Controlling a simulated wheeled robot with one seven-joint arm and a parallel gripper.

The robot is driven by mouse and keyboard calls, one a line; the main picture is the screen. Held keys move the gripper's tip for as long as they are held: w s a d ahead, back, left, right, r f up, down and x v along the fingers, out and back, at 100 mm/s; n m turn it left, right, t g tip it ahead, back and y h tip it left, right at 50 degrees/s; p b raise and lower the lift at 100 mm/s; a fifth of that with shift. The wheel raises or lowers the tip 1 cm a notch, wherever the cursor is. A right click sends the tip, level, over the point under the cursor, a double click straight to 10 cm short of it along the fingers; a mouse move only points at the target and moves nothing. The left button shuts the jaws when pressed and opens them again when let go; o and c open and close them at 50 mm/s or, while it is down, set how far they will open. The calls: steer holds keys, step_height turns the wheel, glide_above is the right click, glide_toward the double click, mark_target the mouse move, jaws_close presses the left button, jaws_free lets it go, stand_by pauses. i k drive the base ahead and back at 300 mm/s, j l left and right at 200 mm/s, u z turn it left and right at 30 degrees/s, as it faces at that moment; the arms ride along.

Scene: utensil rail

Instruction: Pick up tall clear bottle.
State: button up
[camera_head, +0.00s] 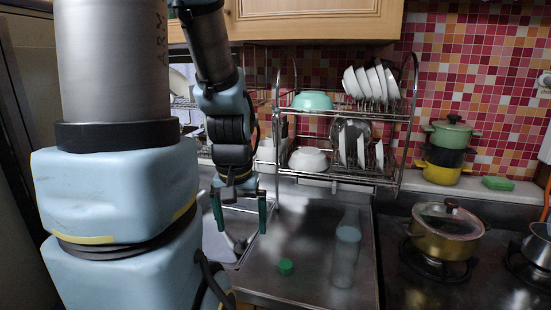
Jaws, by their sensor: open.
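The tall clear bottle (346,262) stands upright on the metal counter, right of the middle of the view. It is see-through, with a pale bluish round area near its upper part, and its outline is faint against the steel. My gripper (242,221) hangs to the left of the bottle, pointing down, with its two dark green fingers spread apart and nothing visible between them. A clear gap lies between my gripper and the bottle.
A small green object (286,267) sits on the counter left of the bottle. A wire dish rack (345,175) with bowls and plates stands behind. A sink (232,243) lies below my gripper. A lidded pan (445,232) is on the stove at right.

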mark_target(349, 232)
steer(key=k+u, duration=0.1)
steer(key=k, duration=0.55)
steer(key=l+u, duration=0.15)
steer(key=u, duration=1.5)
steer(key=k+l, duration=0.25)
steer(key=k, duration=0.15)
steer(key=k+l+u, duration=0.1)
steer(key=k+l, duration=0.15)
steer(key=k, duration=0.15)
steer(key=k+l, duration=0.25)
steer(key=k, duration=0.2)
steer(key=i+u, duration=0.05)
